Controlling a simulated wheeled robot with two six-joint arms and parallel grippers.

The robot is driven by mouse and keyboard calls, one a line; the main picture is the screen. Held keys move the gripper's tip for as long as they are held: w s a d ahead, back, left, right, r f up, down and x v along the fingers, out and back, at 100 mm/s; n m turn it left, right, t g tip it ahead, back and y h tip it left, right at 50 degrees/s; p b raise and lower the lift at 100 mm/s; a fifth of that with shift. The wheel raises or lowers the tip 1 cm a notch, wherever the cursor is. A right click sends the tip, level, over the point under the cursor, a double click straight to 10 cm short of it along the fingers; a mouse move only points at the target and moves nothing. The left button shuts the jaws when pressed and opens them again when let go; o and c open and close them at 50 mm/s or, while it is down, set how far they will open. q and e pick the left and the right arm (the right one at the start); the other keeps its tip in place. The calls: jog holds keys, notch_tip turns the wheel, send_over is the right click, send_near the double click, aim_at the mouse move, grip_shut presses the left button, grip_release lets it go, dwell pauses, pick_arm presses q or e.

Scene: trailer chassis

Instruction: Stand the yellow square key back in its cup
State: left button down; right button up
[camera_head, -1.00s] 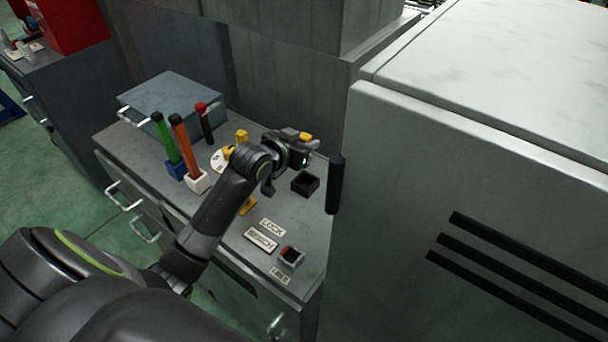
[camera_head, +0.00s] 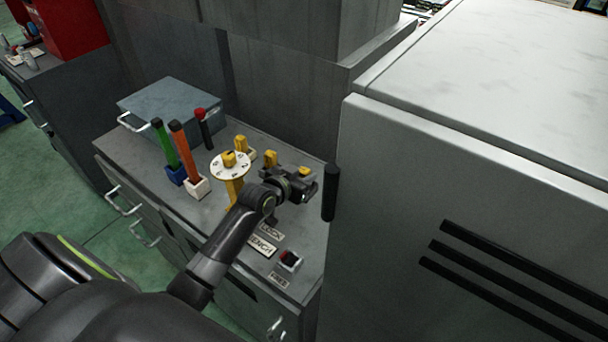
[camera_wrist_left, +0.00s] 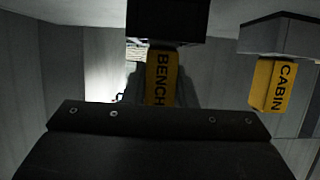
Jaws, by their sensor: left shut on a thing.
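The yellow square key (camera_head: 304,170) shows as a small yellow top at my left gripper (camera_head: 303,178), which is shut on it above the right part of the counter. In the left wrist view the key (camera_wrist_left: 162,75) is lettered BENCH, between the grey fingers. Its far end meets a black square cup (camera_wrist_left: 167,22); I cannot tell how deep it sits inside. In the head view my gripper hides that cup. A second yellow key (camera_head: 270,157), lettered CABIN in the left wrist view (camera_wrist_left: 270,86), is at a dark cup beside it. My right gripper is out of view.
A black handle (camera_head: 330,192) and large cabinet (camera_head: 390,190) close the right side.

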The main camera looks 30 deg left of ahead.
pick_arm(q)
jog(key=c, duration=1.2)
grip_release()
jog(key=shift+f, duration=0.1)
jog(key=shift+o, duration=0.2)
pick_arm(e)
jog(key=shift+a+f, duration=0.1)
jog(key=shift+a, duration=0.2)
pick_arm(q)
jog(key=shift+r, duration=0.2)
jog(key=shift+s, duration=0.2)
jog(key=v, duration=1.1)
jog(key=shift+s+b, duration=0.3)
jog(key=shift+b, duration=0.15)
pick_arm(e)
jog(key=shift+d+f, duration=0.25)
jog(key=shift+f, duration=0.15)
pick_arm(q)
jog(key=shift+a, duration=0.1)
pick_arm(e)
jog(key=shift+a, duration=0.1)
